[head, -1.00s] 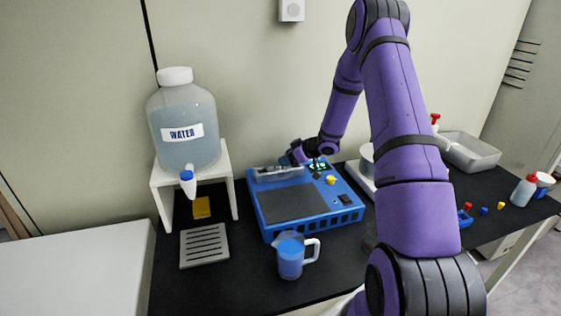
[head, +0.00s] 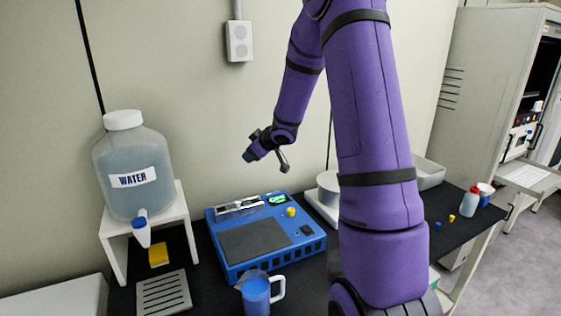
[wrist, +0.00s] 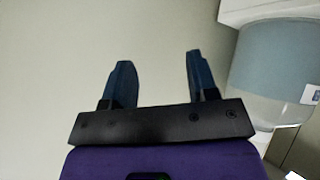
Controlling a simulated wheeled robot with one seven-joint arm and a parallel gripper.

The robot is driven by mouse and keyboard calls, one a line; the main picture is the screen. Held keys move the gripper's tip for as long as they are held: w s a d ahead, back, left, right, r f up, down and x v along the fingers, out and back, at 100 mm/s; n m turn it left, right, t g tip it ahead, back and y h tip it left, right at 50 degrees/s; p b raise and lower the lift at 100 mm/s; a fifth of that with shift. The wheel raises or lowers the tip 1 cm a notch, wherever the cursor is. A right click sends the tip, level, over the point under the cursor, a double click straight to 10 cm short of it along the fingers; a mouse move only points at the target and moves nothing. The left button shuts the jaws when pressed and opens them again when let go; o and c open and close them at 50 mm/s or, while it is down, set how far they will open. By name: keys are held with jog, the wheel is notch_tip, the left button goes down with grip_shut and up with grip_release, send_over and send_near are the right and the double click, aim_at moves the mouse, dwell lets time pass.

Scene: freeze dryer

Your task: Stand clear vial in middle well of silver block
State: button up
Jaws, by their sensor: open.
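A silvery block-like strip (head: 238,208) lies along the back left of the top of the blue bench device (head: 265,240). Its wells are too small to make out, and I cannot tell whether a vial stands in it. I cannot pick out the clear vial in either view. My gripper (head: 266,161) is raised in the air above and behind the device, in front of the wall. In the wrist view my gripper (wrist: 158,60) shows two fingers spread apart with nothing between them.
A water jug (head: 130,160) stands on a white stand (head: 165,215) at left, with a slotted tray (head: 163,292) in front. A blue-filled pitcher (head: 256,293) stands before the device. A squeeze bottle (head: 469,203) and small coloured caps are at right, beyond my arm.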

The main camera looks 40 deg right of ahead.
jog(key=s+a+r+m+g+h, duration=0.1)
jog(key=s+a+r+m+h, duration=0.1)
jog(key=s+a+r, duration=0.45)
jog(key=s+a+r+m+g+h, duration=0.1)
jog(key=s+a+r+m+h, duration=0.15)
jog(key=s+r, duration=0.65)
jog(key=s+a+g+y, duration=0.1)
jog(key=s+a, duration=0.3)
jog(key=s, duration=0.3)
jog(key=s+a+g+y, duration=0.1)
jog(key=s+a, duration=0.3)
jog(key=s, duration=0.3)
jog(key=s+a+r+g+y, duration=0.1)
jog(key=s+a, duration=0.3)
jog(key=s, duration=0.4)
jog(key=shift+a+y, duration=0.25)
jog(key=shift+y, duration=0.1)
